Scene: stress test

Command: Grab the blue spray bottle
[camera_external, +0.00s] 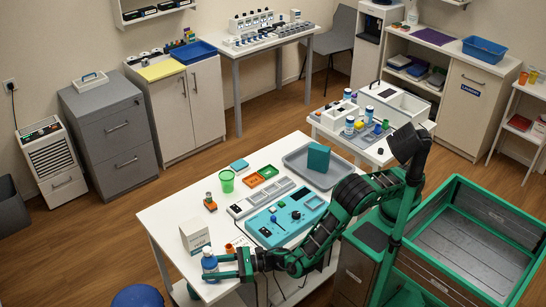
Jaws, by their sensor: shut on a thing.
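The blue bottle (209,264) stands upright at the near left corner of the white table. It is small in the picture, with a pale top, and its spray head is hard to make out. My gripper (213,266) reaches in from the right, low over the table, with its green fingers pointing left. The fingers are shut on the blue bottle, one on each side, and partly hide it. I cannot tell whether the bottle's base touches the table.
A teal device (287,217), a grey tray (296,160), a green cup (227,181) and an orange-and-green item (210,202) are on the same table (165,217). A blue round stool (138,297) is on the floor at the front left.

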